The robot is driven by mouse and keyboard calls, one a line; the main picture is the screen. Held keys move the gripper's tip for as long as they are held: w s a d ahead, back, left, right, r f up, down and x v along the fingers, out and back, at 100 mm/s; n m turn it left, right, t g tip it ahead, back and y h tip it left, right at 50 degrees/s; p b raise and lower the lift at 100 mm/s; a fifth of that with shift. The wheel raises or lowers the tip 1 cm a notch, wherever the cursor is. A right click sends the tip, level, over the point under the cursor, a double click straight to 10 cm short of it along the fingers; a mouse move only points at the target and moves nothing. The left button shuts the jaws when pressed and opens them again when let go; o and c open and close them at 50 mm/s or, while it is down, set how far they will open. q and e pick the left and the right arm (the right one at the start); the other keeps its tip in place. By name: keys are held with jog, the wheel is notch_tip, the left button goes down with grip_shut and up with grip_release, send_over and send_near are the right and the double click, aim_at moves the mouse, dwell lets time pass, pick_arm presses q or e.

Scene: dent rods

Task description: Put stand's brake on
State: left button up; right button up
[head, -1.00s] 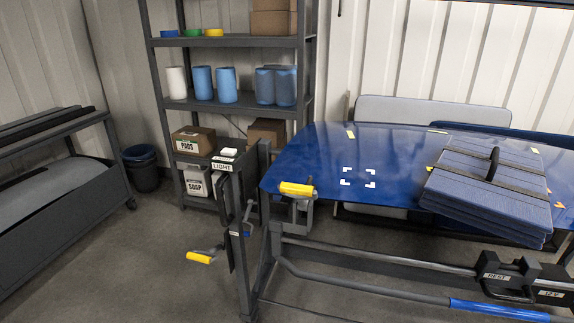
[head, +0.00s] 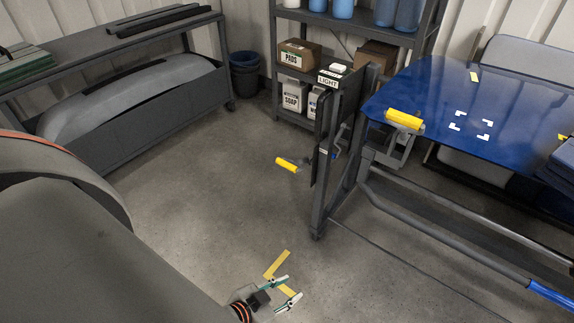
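The grey stand (head: 322,190) holds a blue panel (head: 430,95) on its right side. A yellow-handled crank (head: 287,164) sticks out to the left from the stand's upright. A second yellow grip (head: 403,119) sits at the panel's near left corner. I cannot tell which of these is the brake. My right gripper is not in view.
A yellow corner mark (head: 276,266) is on the floor beside my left gripper. A low grey bench (head: 150,40) runs along the left, with a dark blue bin (head: 245,75) near it. Shelving (head: 350,48) stands behind the stand. The floor between is clear.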

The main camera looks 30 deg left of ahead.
pick_arm(q)
jog(key=w+a+f+m+y+b, duration=0.1)
jog(key=w+a+f+m+b, duration=0.2)
jog(key=w+a, duration=0.35)
jog(key=m+t+y+b, duration=0.6)
jog(key=m+y+b, duration=0.1)
send_near(286, 167)
jog(key=x, duration=0.4)
jog(key=shift+w+a, duration=0.2)
jog(key=shift+w, duration=0.2)
jog(key=x, duration=0.5)
jog(key=shift+w+a+f, duration=0.1)
jog(key=shift+w+f, duration=0.05)
jog(key=shift+w, duration=0.15)
jog(key=shift+w+a, duration=0.15)
jog(key=shift+w, duration=0.4)
jog(key=c, duration=0.9)
grip_shut()
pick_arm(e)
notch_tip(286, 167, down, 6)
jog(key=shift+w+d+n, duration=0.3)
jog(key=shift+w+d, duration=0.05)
